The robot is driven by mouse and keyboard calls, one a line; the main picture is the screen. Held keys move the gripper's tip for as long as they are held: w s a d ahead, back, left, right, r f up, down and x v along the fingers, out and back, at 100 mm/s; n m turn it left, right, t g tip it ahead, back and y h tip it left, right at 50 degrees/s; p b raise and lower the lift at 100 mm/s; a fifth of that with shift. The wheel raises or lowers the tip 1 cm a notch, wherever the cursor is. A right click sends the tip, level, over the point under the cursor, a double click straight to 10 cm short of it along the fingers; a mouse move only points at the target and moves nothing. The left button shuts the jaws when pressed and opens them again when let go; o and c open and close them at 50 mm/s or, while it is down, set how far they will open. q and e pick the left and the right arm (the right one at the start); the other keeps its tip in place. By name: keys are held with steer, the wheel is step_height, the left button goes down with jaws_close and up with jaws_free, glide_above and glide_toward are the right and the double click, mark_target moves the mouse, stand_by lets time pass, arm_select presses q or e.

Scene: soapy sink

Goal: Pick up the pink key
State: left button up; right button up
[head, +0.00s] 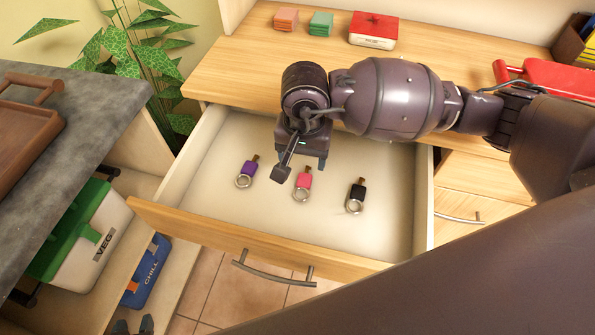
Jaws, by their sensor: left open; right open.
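The pink key (304,181) lies in the open drawer (340,232), between the purple key (248,170) and the black key (357,193). Each key has a coloured head and a metal ring towards the drawer front. My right gripper (300,168) is open above the drawer, just behind and over the pink key. Its arm comes in from the right. The pink key's far end is close to the gripper in the picture; I cannot tell the height gap. My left gripper (134,326) shows only its dark fingertips at the bottom left edge, open and away from the drawer.
The drawer walls and wooden front surround the keys. A grey counter (90,120) with bins below stands left.

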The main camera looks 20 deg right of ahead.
glide_above(304, 183)
steer(key=f, duration=0.4)
steer(key=shift+s+a+f+b, duration=0.3)
steer(key=shift+s+f+b, duration=0.05)
steer(key=shift+w+d+f, duration=0.1)
steer(key=shift+f, duration=0.45)
steer(key=f, duration=0.1)
steer(key=f+b, duration=0.1)
steer(key=f, duration=0.2)
steer(key=shift+w+d+f, duration=0.2)
steer(key=shift+w+f, duration=0.05)
steer(key=shift+w, duration=0.05)
arm_select(q)
steer(key=shift+s+f, duration=0.15)
steer(key=shift+f, duration=0.45)
steer(key=shift+s+f, duration=0.15)
steer(key=shift+f, duration=0.4)
steer(key=shift+a, duration=0.1)
arm_select(e)
steer(key=shift+r, duration=0.1)
steer(key=shift+c, duration=1)
arm_select(q)
steer(key=shift+s, duration=0.2)
arm_select(e)
steer(key=c, duration=0.8)
